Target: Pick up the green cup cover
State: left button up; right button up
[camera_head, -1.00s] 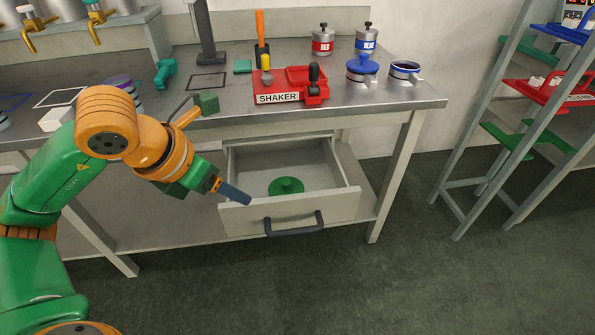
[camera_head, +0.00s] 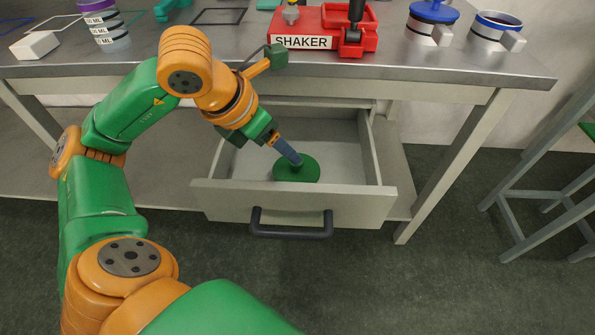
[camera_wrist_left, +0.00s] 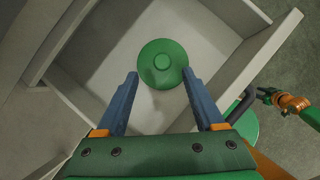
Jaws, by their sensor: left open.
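The green cup cover (camera_head: 303,172) is a flat round disc with a raised knob in the middle. It lies on the floor of the open drawer, and it also shows whole in the left wrist view (camera_wrist_left: 163,52). My left gripper (camera_head: 292,154) reaches down into the drawer over the cover. In the left wrist view my left gripper (camera_wrist_left: 160,75) is open, with its two blue fingers apart and the cover's near part between and beyond the tips. A small orange and green arm end, probably my right gripper (camera_wrist_left: 268,94), shows at the right edge there.
The drawer (camera_head: 365,207) is pulled out, with walls around the cover and a dark handle (camera_head: 290,232) in front. The tabletop above holds a red shaker (camera_head: 320,32), a blue-lidded cup (camera_head: 432,20) and a white block (camera_head: 34,46). The drawer is otherwise empty.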

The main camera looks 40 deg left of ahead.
aim_at(296, 167)
pick_arm(q)
jog(key=b+x, duration=0.1)
jog(key=x, duration=0.5)
jog(key=shift+d+f, duration=0.2)
jog(key=shift+r, duration=0.1)
grip_shut()
